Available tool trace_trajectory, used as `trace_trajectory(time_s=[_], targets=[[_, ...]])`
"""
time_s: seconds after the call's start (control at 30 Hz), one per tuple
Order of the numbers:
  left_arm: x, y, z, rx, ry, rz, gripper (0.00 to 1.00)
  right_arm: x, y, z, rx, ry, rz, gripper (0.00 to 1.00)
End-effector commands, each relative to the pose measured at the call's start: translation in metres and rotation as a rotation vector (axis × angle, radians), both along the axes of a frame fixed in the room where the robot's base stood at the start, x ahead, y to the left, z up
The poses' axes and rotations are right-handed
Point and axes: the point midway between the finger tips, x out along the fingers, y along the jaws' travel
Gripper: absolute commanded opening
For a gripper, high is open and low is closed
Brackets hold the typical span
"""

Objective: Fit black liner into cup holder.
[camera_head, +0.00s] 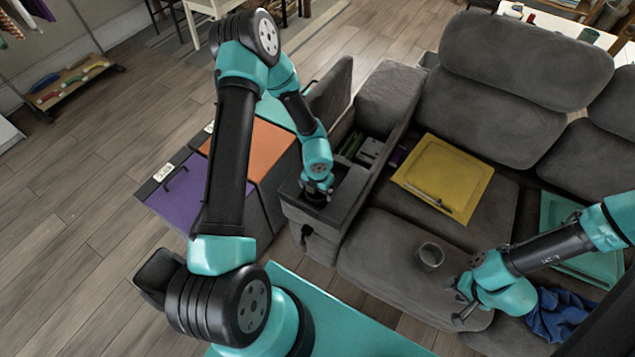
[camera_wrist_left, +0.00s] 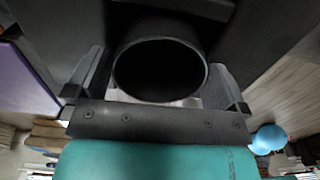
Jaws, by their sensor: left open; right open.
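The black liner (camera_wrist_left: 160,68) is a dark round cup with an open mouth, seen in the left wrist view between the two fingers of my left gripper (camera_wrist_left: 158,82). The fingers are open, one on each side of it. In the head view my left gripper (camera_head: 316,190) points down at the front end of the dark sofa armrest (camera_head: 347,190) and largely covers the liner. The cup holder is hidden there, so I cannot tell how deep the liner sits. My right gripper (camera_head: 463,303) is open and empty, low over the grey seat cushion.
A grey cup (camera_head: 431,256) stands on the seat, up and left of my right gripper. A yellow tray (camera_head: 444,178) lies behind it. A blue cloth (camera_head: 562,314) lies at the right. An open armrest compartment (camera_head: 362,149) holds small items. Purple and orange bins (camera_head: 183,193) stand left.

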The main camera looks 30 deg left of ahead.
Motion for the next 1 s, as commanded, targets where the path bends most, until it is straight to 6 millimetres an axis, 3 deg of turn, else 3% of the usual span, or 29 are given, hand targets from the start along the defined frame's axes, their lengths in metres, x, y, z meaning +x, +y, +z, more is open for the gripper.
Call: trace_trajectory(time_s=[0.27, 0.8, 1.0], targets=[[0.001, 0.000, 0.026, 0.001, -0.003, 0.001, 1.00, 0.000, 0.000, 0.000, 0.000, 0.000, 0.000, 0.43], [0.000, 0.000, 0.107, 0.002, -0.002, 0.001, 1.00, 0.000, 0.000, 0.000, 0.000, 0.000, 0.000, 0.43], [0.000, 0.000, 0.120, 0.000, -0.001, 0.000, 1.00, 0.000, 0.000, 0.000, 0.000, 0.000, 0.000, 0.43]])
